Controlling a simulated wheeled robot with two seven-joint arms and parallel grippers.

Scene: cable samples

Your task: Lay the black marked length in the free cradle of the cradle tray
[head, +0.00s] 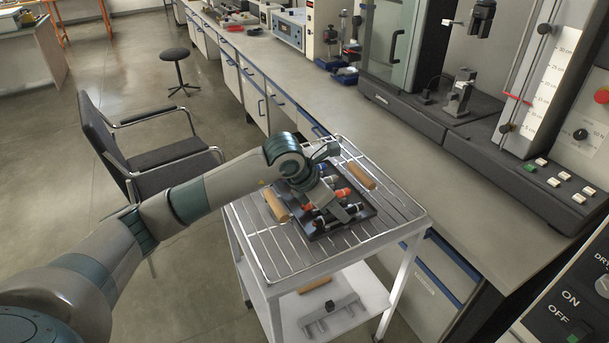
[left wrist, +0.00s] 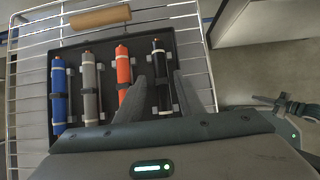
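The cradle tray (left wrist: 107,43) is dark and flat and lies on a wire-topped trolley; it also shows in the head view (head: 318,233). In the left wrist view it holds a blue length (left wrist: 60,95), a grey length (left wrist: 89,90), an orange length (left wrist: 123,68) and, rightmost, the black marked length (left wrist: 158,66) with pale bands. My left gripper (left wrist: 165,68) is over the tray, its fingers apart on either side of the black length. A gap shows by the right finger; contact and height are hard to tell. The length's near end is partly hidden. In the head view my left gripper (head: 345,212) covers part of the tray.
Wooden handles (head: 277,205) and (head: 362,176) flank the tray. The trolley's wire top (head: 262,243) has bare room around it. A long bench (head: 330,110) with instruments stands beside it, and a chair (head: 165,152) is to the left. A grey rack (head: 332,315) is on the lower shelf.

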